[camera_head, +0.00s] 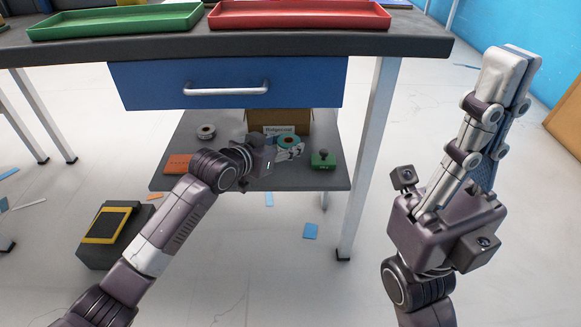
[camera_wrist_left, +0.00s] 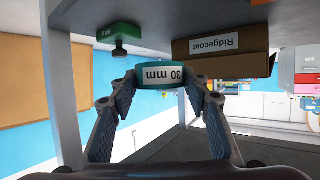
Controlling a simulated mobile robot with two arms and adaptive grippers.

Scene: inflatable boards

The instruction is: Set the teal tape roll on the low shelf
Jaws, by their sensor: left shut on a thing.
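The teal tape roll (camera_head: 288,142) is between the fingertips of my left gripper (camera_head: 289,153), over the low shelf (camera_head: 335,178) under the workbench. In the left wrist view, which is upside down, the roll (camera_wrist_left: 163,75) shows a white "30 mm" label. My left gripper (camera_wrist_left: 163,78) is shut on the roll's two sides. I cannot tell whether the roll touches the shelf. My right gripper (camera_head: 508,75) is raised at the right, away from the shelf, with nothing visible in it. Its fingers overlap in view, so its opening is unclear.
On the shelf are a "Ridgecoat" cardboard box (camera_head: 277,121) behind the roll, a green stamp-like block (camera_head: 323,159) to its right, a grey roll (camera_head: 206,132) and an orange pad (camera_head: 177,164). A blue drawer (camera_head: 230,85) hangs above. A table leg (camera_head: 367,160) stands at right.

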